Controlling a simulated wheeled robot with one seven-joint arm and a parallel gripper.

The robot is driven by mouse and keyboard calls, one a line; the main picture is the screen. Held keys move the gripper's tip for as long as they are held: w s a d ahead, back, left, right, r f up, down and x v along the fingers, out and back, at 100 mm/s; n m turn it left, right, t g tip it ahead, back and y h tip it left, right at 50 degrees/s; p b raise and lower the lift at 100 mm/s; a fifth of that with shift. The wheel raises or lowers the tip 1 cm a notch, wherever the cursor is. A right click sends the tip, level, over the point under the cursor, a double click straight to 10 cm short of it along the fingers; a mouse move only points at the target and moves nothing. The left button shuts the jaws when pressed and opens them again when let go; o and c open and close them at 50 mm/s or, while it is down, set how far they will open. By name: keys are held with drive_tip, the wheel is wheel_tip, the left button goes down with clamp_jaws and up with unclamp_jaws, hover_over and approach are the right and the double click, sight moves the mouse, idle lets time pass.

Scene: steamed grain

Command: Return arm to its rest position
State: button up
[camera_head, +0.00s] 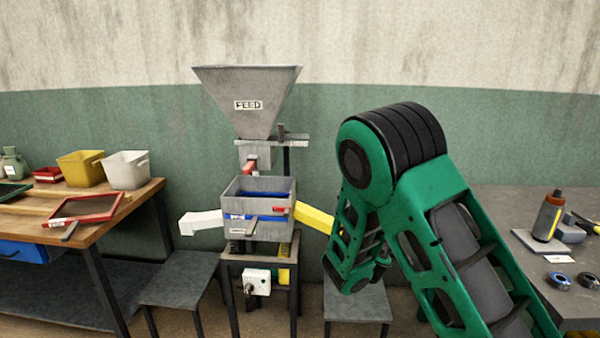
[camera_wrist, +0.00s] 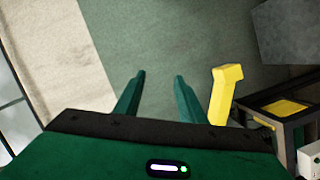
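My green arm is raised and bent at the elbow on the right of the head view, in front of the wall. My gripper (camera_wrist: 159,76) shows in the wrist view with its two green fingers apart and nothing between them. In the head view I cannot clearly make out the fingers behind the forearm. The wrist view is tilted, and the yellow chute (camera_wrist: 224,92) of the machine appears just right of the fingers. In the head view this yellow chute (camera_head: 315,219) points toward my forearm; I cannot tell the gap.
The feed machine (camera_head: 262,207) with its grey hopper (camera_head: 245,88) stands centre. A wooden bench (camera_head: 147,193) with a yellow bin (camera_head: 80,169) and a white bin (camera_head: 127,171) is left. Low stools (camera_head: 181,277) flank the machine. A grey table (camera_head: 500,210) holds a bottle (camera_head: 549,216) right.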

drive_tip(key=s+d+r+m+g+h, duration=0.1)
drive_tip(key=s+d+m+g+h, duration=0.2)
drive_tip(key=d, duration=0.4)
drive_tip(key=s+d+r+m+g, duration=0.1)
drive_tip(key=s+d+m+g, duration=0.2)
drive_tip(key=d, duration=0.5)
drive_tip(key=s+d+m+g, duration=0.45)
drive_tip(key=s+d, duration=0.45)
drive_tip(key=s, duration=0.5)
drive_tip(key=s+a+m+g+y, duration=0.1)
drive_tip(key=s+a+y, duration=0.1)
drive_tip(key=s, duration=0.8)
drive_tip(key=s+a+m+g+y, duration=0.2)
drive_tip(key=s+a+y, duration=0.1)
drive_tip(key=s, duration=0.8)
drive_tip(key=s+a+m+g+y, duration=0.1)
drive_tip(key=s+a+g+y, duration=0.1)
drive_tip(key=s, duration=0.8)
drive_tip(key=shift+s+a+r+y, duration=0.35)
drive_tip(key=shift+a+r+y, duration=0.15)
drive_tip(key=shift+y, duration=0.5)
drive_tip(key=shift+m, duration=0.25)
drive_tip(key=shift+w+f+g, duration=0.25)
drive_tip(key=shift+w+f, duration=0.05)
drive_tip(key=shift+w, duration=0.3)
